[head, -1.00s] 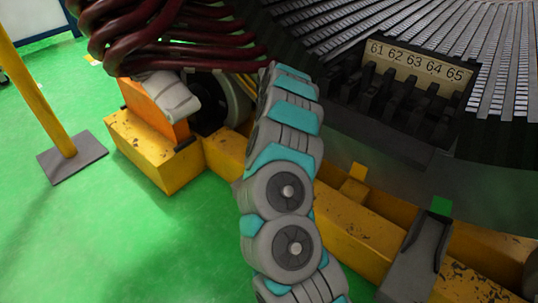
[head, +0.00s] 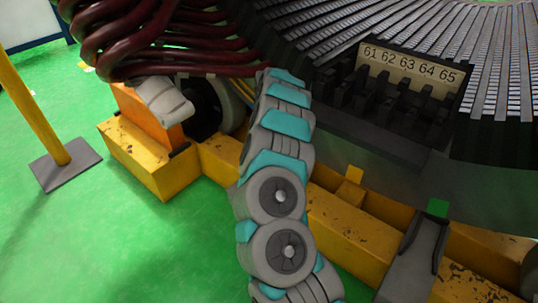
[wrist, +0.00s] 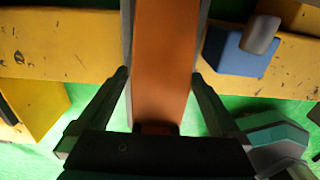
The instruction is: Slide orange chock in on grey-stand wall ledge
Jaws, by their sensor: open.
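The orange chock (head: 143,112) stands upright on a yellow block (head: 150,160) at the left in the head view, beside a dark wheel. A pale grey part, seemingly of my arm's end, partly covers the chock. In the wrist view the orange chock (wrist: 163,60) runs down between the two fingers of my gripper (wrist: 163,85), which is open with one finger on each side. I cannot tell if the fingers touch it. The grey stand (head: 410,265) is at the lower right in the head view, with a green marker (head: 438,208) at its top. Its wall ledge is not clearly visible.
Dark red coils (head: 150,40) hang above the chock. The slotted stator with a number plate (head: 412,68) fills the upper right. A yellow beam (head: 350,230) runs beneath it. A blue block (wrist: 240,52) is close right of the gripper. Green floor is clear at lower left.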

